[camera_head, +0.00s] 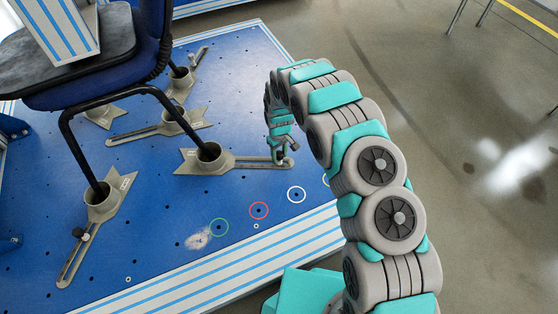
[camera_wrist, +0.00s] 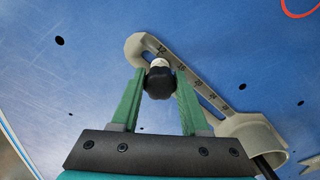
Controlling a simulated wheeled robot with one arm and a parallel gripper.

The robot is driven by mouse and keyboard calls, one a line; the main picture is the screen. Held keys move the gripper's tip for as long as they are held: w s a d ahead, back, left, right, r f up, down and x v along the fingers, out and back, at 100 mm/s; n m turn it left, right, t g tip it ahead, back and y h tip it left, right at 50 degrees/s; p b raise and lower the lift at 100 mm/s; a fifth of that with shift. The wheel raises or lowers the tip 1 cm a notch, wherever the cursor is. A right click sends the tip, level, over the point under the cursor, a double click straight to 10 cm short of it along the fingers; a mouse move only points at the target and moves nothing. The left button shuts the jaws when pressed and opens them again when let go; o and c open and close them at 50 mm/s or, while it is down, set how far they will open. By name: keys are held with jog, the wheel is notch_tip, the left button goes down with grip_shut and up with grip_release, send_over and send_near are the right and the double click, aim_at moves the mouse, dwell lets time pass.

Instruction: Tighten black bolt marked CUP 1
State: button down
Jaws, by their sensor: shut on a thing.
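The black bolt (camera_wrist: 159,84), a round ribbed knob on a pale shank, sits in the slotted arm of a beige cup bracket (camera_wrist: 210,96). My gripper (camera_wrist: 161,76) has its two green fingers on either side of the knob, shut on it. In the head view my gripper (camera_head: 281,150) points down at the right end of the middle bracket's slotted arm (camera_head: 240,163). The bolt is mostly hidden there by the gripper. A chair leg stands in this bracket's cup (camera_head: 209,155). I cannot read a CUP 1 mark.
A chair (camera_head: 76,150) stands with its legs in several cup brackets on a blue platform (camera_head: 135,225). Another black bolt (camera_head: 79,233) is on the left bracket. Coloured rings (camera_head: 259,210) mark holes along the front. Open floor (camera_head: 400,60) lies to the right.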

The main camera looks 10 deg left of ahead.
jog(key=shift+m+b, duration=0.55)
jog(key=shift+m, duration=0.45)
jog(key=shift+c, duration=2.2)
grip_release()
notch_tip(320, 180, up, 7)
jog(key=shift+f, duration=0.1)
jog(key=shift+r, duration=0.5)
